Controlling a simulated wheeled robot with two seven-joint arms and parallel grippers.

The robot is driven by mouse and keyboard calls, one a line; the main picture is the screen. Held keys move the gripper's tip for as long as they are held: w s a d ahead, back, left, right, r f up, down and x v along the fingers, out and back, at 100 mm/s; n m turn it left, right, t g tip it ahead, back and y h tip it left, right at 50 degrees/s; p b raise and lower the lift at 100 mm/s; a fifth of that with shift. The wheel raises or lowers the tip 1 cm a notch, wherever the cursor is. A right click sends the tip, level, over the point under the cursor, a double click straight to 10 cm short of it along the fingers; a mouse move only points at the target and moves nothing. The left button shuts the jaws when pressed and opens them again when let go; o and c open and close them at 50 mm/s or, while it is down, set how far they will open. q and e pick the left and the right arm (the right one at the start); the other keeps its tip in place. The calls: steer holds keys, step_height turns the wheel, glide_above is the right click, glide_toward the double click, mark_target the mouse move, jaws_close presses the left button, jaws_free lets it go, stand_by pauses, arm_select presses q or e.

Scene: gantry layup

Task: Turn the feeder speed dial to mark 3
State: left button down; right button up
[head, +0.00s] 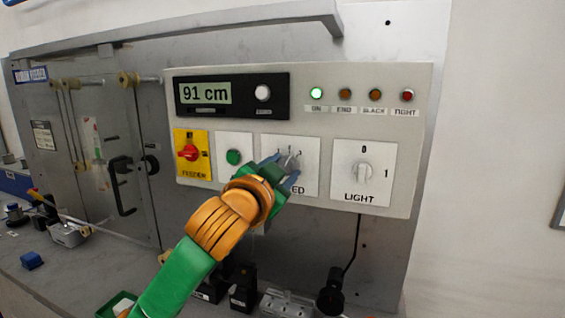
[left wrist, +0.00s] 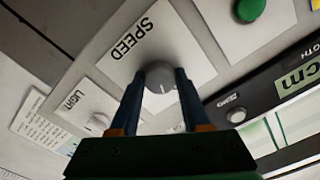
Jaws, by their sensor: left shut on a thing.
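The feeder speed dial (head: 291,163) is a grey round knob on a white plate, its label partly covered by my arm in the head view. The dial also shows in the left wrist view (left wrist: 160,94), beside the word SPEED. My left gripper (head: 281,169) reaches it from the lower left. In the left wrist view my left gripper's two fingers (left wrist: 161,80) stand on either side of the dial and are shut on it. A pale pointer line shows on the knob. The scale marks are too small or hidden to read. My right gripper is in neither view.
On the same panel (head: 420,140) are a red switch on a yellow plate (head: 188,153), a green button (head: 234,157) and the light switch (head: 362,172). A display (head: 205,93) reads 91 cm. The green lamp (head: 316,93) is lit. Small items lie on the bench below.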

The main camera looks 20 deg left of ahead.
arm_select(q)
steer(key=shift+r+m+p, duration=0.15)
steer(key=shift+m+p, duration=1)
steer(key=shift+m, duration=0.95)
steer(key=c, duration=0.6)
jaws_free()
steer(key=shift+c, duration=0.2)
steer(key=shift+o, duration=1.3)
steer(key=shift+w, duration=0.1)
steer(key=shift+s+f+b, duration=0.25)
steer(key=shift+s+b, duration=0.05)
steer(key=shift+s, duration=0.05)
steer(key=s+b, duration=0.2)
steer(key=s, duration=0.4)
steer(key=shift+s+a, duration=0.15)
steer(key=shift+s, duration=0.05)
